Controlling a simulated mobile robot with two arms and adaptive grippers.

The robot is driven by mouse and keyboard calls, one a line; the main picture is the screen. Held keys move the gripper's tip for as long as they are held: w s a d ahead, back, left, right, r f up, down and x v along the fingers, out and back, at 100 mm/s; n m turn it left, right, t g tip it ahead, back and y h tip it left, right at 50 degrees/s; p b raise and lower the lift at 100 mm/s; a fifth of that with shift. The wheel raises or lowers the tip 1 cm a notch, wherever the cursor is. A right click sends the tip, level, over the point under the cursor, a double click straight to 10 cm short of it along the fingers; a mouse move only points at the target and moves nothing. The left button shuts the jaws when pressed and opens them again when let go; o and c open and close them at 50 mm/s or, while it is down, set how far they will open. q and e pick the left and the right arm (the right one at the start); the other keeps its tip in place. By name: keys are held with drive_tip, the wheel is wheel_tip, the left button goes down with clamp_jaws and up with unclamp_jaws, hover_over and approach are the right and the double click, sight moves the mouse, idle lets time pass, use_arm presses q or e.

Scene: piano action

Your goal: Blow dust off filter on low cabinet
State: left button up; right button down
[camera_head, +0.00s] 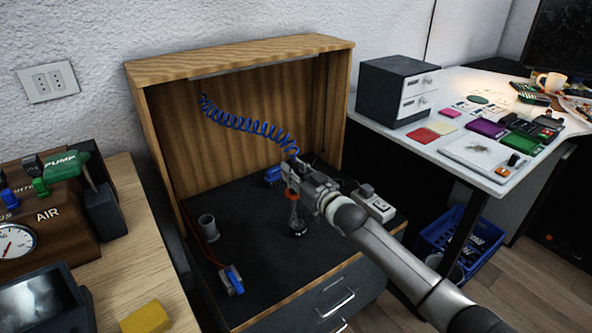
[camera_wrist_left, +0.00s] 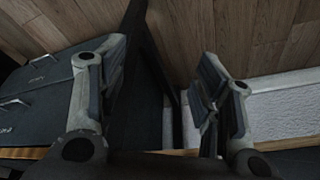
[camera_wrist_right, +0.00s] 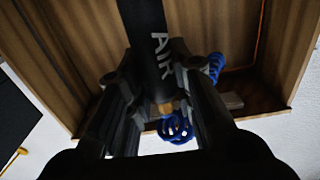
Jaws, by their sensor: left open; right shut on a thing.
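My right gripper (camera_head: 290,176) is over the low cabinet's dark top (camera_head: 262,262). In the right wrist view it is shut on a black air tool marked AIR (camera_wrist_right: 146,32). A blue coiled hose (camera_head: 240,124) runs from the upper left of the wooden hood to the tool. A small dark round piece (camera_head: 298,228) shows just below the gripper. A grey cylinder (camera_head: 208,228) stands on the cabinet at left. I cannot tell which piece is the filter. My left gripper (camera_wrist_left: 160,85) is open and empty in the left wrist view, outside the head view.
A wooden hood (camera_head: 240,60) encloses the cabinet's back and left side. Blue-ended parts (camera_head: 232,280) lie on the cabinet, with a power strip (camera_head: 374,204) at right. A wooden bench (camera_head: 140,250) with gauges is left; a white table (camera_head: 470,100) is right.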

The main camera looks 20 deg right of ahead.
drive_tip(key=shift+s+a, duration=0.15)
drive_tip(key=shift+a, duration=0.25)
use_arm(q)
drive_tip(key=shift+x, duration=1.15)
drive_tip(key=shift+s+d, duration=0.1)
drive_tip(key=shift+s, duration=0.05)
use_arm(e)
drive_tip(key=shift+r, duration=0.1)
